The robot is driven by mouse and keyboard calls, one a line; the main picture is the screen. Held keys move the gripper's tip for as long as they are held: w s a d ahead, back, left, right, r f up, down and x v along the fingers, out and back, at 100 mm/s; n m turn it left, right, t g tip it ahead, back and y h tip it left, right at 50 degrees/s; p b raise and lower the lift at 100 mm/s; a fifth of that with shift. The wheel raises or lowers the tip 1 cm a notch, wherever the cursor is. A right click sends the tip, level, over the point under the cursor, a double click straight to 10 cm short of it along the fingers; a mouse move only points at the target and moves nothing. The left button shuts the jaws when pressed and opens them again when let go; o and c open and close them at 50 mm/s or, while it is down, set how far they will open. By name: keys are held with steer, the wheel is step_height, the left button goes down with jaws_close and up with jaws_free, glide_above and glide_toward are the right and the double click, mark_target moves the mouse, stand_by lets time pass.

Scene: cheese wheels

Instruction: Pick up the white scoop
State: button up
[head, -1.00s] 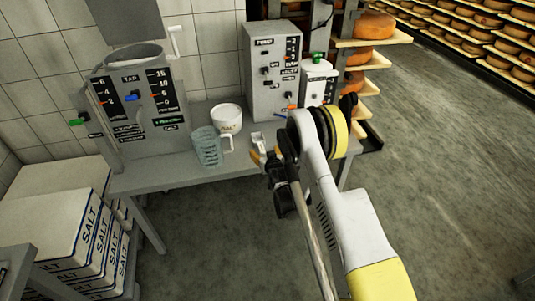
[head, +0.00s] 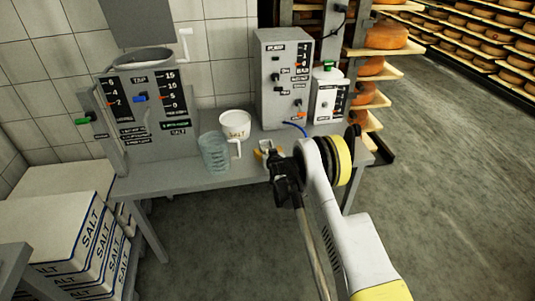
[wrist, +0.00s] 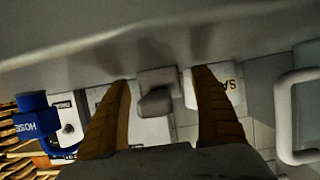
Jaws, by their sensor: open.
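The white scoop (head: 266,145) lies on the grey table near its front edge, right of the jug. In the wrist view a small pale grey block, seemingly the scoop (wrist: 157,82), shows between my fingers, with gaps to both. My gripper (head: 268,155) is open at the scoop, its orange fingers low over the table edge. In the wrist view my gripper (wrist: 162,90) has a finger on each side of the block. I cannot tell how deep the scoop sits between them. The gripper and arm hide part of the scoop in the head view.
A clear bluish jug (head: 214,152) and a white tub (head: 235,124) stand left of the scoop. A grey control box (head: 284,75) and a blue hose (head: 296,130) are behind to the right. Salt boxes (head: 60,215) are stacked at left. Floor in front is clear.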

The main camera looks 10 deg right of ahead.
steer(key=c, duration=1.3)
steer(key=shift+o, duration=0.2)
steer(key=shift+r+p, duration=0.35)
steer(key=shift+r, duration=0.2)
steer(key=r+p, duration=0.1)
steer(key=r, duration=0.1)
steer(key=d+r+p, duration=0.1)
steer(key=r, duration=0.1)
steer(key=shift+s, duration=0.1)
steer(key=s+d+r+p, duration=0.3)
steer(key=d+r, duration=0.3)
steer(key=d, duration=0.4)
steer(key=shift+d+p, duration=0.15)
steer(key=shift+p, duration=0.35)
